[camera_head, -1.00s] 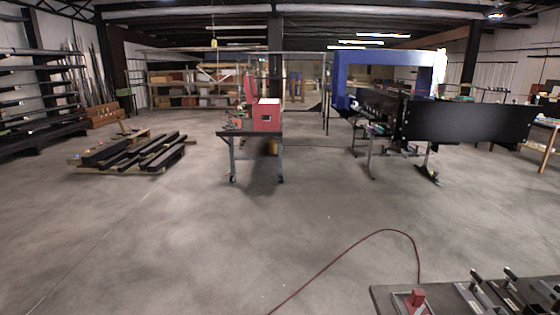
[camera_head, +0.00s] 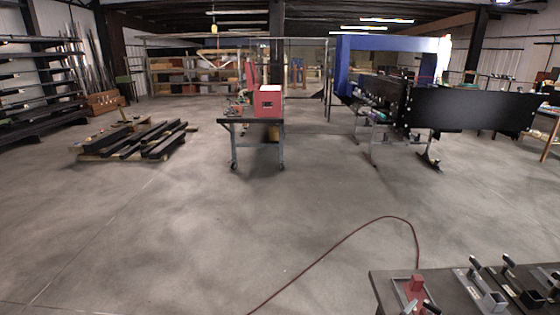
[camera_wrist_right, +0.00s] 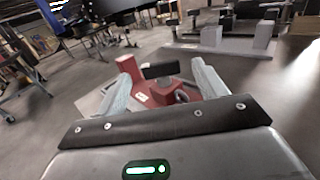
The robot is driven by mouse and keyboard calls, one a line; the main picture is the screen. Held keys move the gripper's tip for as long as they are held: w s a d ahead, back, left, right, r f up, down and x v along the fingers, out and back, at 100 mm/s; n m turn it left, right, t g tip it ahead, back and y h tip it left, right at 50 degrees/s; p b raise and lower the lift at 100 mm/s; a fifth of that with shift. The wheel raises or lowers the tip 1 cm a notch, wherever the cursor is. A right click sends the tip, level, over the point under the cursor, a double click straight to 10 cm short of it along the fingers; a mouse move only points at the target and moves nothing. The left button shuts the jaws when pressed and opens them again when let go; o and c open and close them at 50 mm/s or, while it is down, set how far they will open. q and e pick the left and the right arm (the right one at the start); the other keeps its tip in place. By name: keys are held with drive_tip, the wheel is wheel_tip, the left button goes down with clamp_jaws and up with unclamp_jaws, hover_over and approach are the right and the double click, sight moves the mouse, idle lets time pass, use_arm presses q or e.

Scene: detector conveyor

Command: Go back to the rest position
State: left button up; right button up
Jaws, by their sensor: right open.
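My right gripper (camera_wrist_right: 162,72) is open in the right wrist view, one grey finger on each side. Between and beyond the fingers is a red fixture (camera_wrist_right: 165,92) with a black bar (camera_wrist_right: 158,70) across it and a red upright block (camera_wrist_right: 127,66) beside it. I see nothing held between the fingers; contact with the fixture cannot be told. In the head view the red fixture (camera_head: 416,284) is on the dark table (camera_head: 385,284) at the bottom right, with small grey tips at the bottom edge. My left gripper is not in view.
Grey blocks with black handles (camera_head: 494,300) stand on the same table to the right. A dark red hose (camera_head: 330,248) lies on the open concrete floor. A cart with a red box (camera_head: 267,101), a pallet of black beams (camera_head: 140,140) and a blue-framed machine (camera_head: 393,46) stand farther off.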

sight(438, 311)
drive_tip(key=x, duration=0.4)
drive_tip(key=shift+w+d+r, duration=0.1)
drive_tip(key=shift+w+d, duration=0.1)
drive_tip(key=shift+d, duration=0.05)
drive_tip(key=shift+s+n+t+y, duration=0.1)
drive_tip(key=shift+n+t+y, duration=0.2)
drive_tip(key=n+t+y, duration=0.1)
drive_tip(key=n+t+y+b, duration=0.1)
drive_tip(key=shift+d+f+n+t+y, duration=0.1)
drive_tip(key=shift+f+n+t+y, duration=0.1)
drive_tip(key=shift+n+t+y, duration=0.15)
drive_tip(key=n+t+y+b, duration=0.1)
drive_tip(key=n+y, duration=0.1)
drive_tip(key=y, duration=0.1)
drive_tip(key=n+t+y+b, duration=0.1)
drive_tip(key=n+y+b, duration=0.1)
drive_tip(key=y, duration=0.2)
drive_tip(key=shift+n+t, duration=0.25)
drive_tip(key=shift+t, duration=0.1)
drive_tip(key=n+y+b, duration=0.1)
drive_tip(key=n+y, duration=0.2)
drive_tip(key=y, duration=0.1)
drive_tip(key=n+y+b, duration=0.1)
drive_tip(key=n+y, duration=0.2)
drive_tip(key=y, duration=0.2)
drive_tip(key=shift+r, duration=0.1)
drive_tip(key=shift+s+y, duration=0.25)
drive_tip(key=shift+y, duration=0.1)
drive_tip(key=shift+s, duration=0.15)
